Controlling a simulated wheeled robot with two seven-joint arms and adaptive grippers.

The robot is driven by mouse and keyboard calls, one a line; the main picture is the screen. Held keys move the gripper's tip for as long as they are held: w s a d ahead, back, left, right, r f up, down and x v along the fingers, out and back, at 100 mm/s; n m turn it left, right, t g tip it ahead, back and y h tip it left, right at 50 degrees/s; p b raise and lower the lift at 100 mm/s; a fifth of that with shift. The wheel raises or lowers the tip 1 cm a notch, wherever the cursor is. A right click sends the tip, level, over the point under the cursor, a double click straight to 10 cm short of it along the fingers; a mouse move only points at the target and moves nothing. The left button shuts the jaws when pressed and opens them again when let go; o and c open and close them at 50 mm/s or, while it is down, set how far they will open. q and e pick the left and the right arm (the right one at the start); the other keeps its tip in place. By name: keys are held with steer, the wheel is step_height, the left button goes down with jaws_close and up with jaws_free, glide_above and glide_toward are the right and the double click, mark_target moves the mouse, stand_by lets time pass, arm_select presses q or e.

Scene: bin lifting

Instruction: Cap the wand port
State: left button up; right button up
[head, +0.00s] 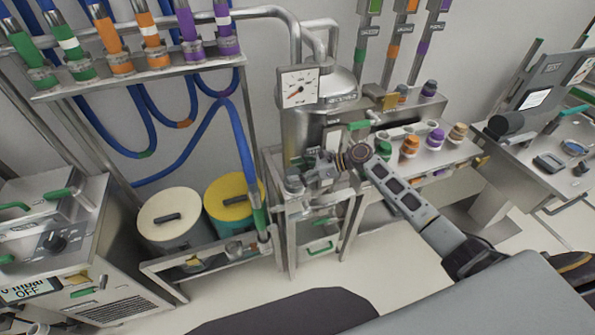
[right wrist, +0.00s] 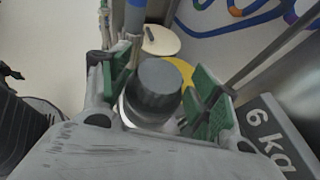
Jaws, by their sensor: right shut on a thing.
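A dark grey round cap (right wrist: 157,88) sits between the green-padded fingers of my right gripper (right wrist: 160,98) in the right wrist view. My right gripper is shut on it. A pale metal rim shows just below the cap; I cannot tell whether the cap is seated on it or held above it. In the head view my right gripper (head: 318,174) is at the top of the narrow metal stand (head: 292,215), beside a small grey cylinder (head: 293,178). I cannot make out which part is the wand port. My left gripper is not in view.
A blue hose with a green end (head: 257,215) hangs left of the stand. A white-lidded bin (head: 168,205) and a yellow-lidded bin (head: 232,188) stand further left. A gauge (head: 298,87) is above. Coloured caps stand on the shelf (head: 455,157) to the right. A "6 kg" block (right wrist: 275,135) is close by.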

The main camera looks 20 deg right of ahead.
steer(key=shift+s+f, duration=0.1)
steer(key=shift+f, duration=0.25)
stand_by(0.7)
steer(key=o, duration=1.3)
steer(key=shift+r, duration=0.1)
steer(key=shift+d, duration=0.1)
steer(key=v, duration=1.1)
steer(key=shift+d+r, duration=0.15)
steer(key=shift+d, duration=0.15)
steer(key=shift+s, duration=0.2)
